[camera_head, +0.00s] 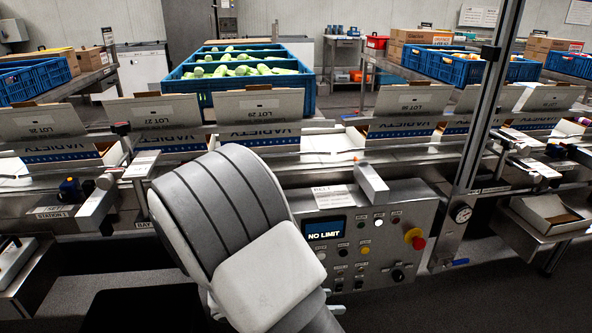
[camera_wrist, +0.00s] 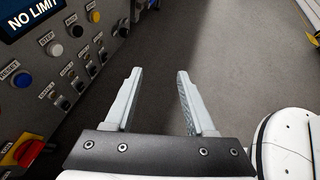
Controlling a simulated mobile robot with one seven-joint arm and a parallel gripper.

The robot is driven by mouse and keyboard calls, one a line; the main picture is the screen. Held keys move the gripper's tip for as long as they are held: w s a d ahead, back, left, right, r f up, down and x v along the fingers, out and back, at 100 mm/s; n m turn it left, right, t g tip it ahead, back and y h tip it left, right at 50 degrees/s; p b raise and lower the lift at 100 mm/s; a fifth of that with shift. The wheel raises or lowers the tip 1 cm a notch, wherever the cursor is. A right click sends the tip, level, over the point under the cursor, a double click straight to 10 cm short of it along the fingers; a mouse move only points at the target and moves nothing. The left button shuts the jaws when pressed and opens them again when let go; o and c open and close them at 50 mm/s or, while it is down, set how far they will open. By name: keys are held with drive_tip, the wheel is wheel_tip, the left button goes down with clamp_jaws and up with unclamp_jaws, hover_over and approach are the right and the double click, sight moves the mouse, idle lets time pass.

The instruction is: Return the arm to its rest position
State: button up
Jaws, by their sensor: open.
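My gripper (camera_wrist: 159,75) shows in the wrist view with its two fingers apart and nothing between them. It points down over bare grey floor, to the right of a control panel (camera_wrist: 50,85) with several buttons. The same panel (camera_head: 375,240) shows there behind and to the right of my arm, with a lit display reading "NO LIMIT" (camera_head: 324,230).
A steel packing line (camera_head: 225,140) with open lot boxes (camera_head: 257,106) runs across the picture. Blue crates (camera_head: 245,88) of green items stand behind it. A vertical metal post (camera_head: 487,110) rises right of the panel. A red-and-yellow knob (camera_head: 415,238) sticks out from the panel.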

drive_tip(key=s+d+r+m+y, duration=0.3)
drive_tip(key=s+r+m+y, duration=0.15)
drive_tip(key=r+m, duration=0.3)
drive_tip(key=s+d+r+m+y, duration=0.2)
drive_tip(key=s+r+m+y, duration=0.1)
drive_tip(key=s+r+m, duration=0.4)
drive_tip(key=s+d+r+m+y, duration=0.3)
drive_tip(key=s+r+m+y, duration=0.15)
drive_tip(key=r+m, duration=0.4)
wheel_tip(320, 180, up, 22)
drive_tip(key=m+t+p, duration=0.1)
drive_tip(key=p, duration=2.1)
drive_tip(key=shift+s+a+h+p, duration=0.15)
drive_tip(key=shift+a+h+p, duration=0.15)
drive_tip(key=shift+p, duration=0.1)
drive_tip(key=shift+f, duration=0.1)
drive_tip(key=shift+c, duration=0.4)
drive_tip(key=shift+a, duration=0.2)
